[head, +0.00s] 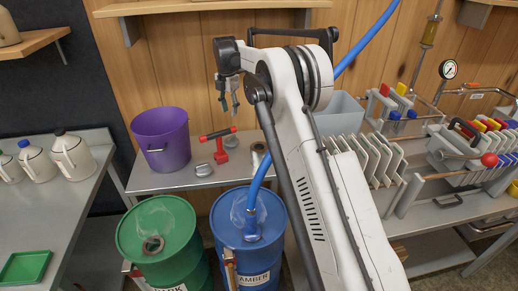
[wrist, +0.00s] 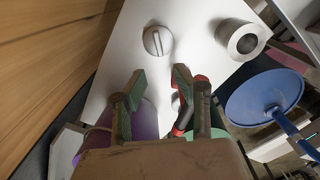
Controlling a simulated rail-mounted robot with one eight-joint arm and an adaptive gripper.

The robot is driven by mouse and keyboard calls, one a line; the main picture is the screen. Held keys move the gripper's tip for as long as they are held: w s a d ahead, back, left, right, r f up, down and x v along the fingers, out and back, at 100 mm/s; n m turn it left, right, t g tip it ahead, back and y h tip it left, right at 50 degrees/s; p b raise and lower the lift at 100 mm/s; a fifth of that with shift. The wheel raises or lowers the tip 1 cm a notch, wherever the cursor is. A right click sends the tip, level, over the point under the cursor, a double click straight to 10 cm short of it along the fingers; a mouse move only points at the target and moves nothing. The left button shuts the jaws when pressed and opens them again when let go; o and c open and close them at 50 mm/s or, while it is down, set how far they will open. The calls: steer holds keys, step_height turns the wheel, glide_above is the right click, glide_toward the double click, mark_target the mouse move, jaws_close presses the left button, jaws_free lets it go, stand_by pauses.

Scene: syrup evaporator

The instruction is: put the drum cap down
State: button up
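My gripper (head: 228,104) hangs above the grey bench, its fingers apart with nothing seen between them. In the wrist view its two fingertips (wrist: 159,76) are also spread. A round grey cap with a raised ridge (wrist: 157,41) lies on the bench top just beyond the fingertips, apart from them. In the head view a small grey metal piece (head: 203,169) lies on the bench near its front edge; I cannot tell if it is the same cap. The green drum (head: 172,215) has a round fitting with a dark middle (head: 153,245) on its top.
A purple bucket (head: 163,142) and a red-handled tool (head: 220,134) are on the bench. A blue drum (head: 228,225) with a blue hose (head: 258,180) stands in front. Bare bench lies around the cap.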

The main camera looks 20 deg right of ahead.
steer(key=s+r+m+t, duration=0.2)
steer(key=s+r+m, duration=0.4)
steer(key=s+r, duration=0.5)
steer(key=s+r+m+t, duration=0.1)
steer(key=s+r+m, duration=0.55)
steer(key=s, duration=0.85)
steer(key=s+f+m+t, duration=0.1)
steer(key=s+m, duration=0.3)
steer(key=s, duration=0.5)
steer(key=s+f+m+t, duration=0.1)
steer(key=s+f+m, duration=0.3)
steer(key=s, duration=0.5)
steer(key=s+f+m+t, duration=0.2)
steer(key=s+f+m, duration=0.1)
steer(key=s, duration=0.6)
steer(key=shift+s+f+m, duration=0.25)
steer(key=shift+s+m, duration=0.15)
steer(key=shift+m, duration=0.05)
